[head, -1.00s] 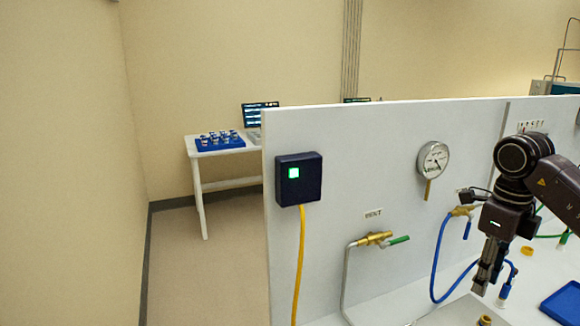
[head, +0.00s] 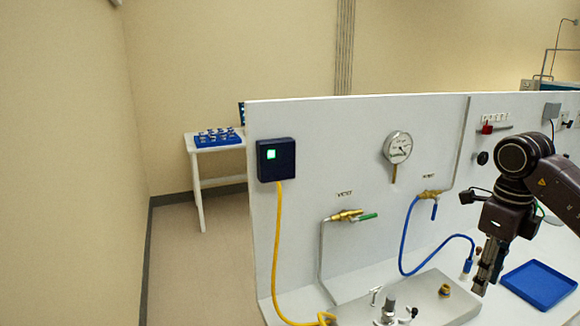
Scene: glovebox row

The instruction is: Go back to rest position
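My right gripper (head: 485,278) hangs fingers-down at the right of the head view, in front of the white panel (head: 330,130) and above the bench. Its fingers look close together, with nothing clearly seen between them; I cannot tell whether they are fully shut. My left gripper is not in the view.
The panel carries a dark blue box (head: 276,160) with a green light, a gauge (head: 398,147) and a brass valve with green handle (head: 348,216). A blue hose (head: 404,245) hangs near my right gripper. A blue tray (head: 540,284) lies on the bench. Open floor (head: 200,270) is at left.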

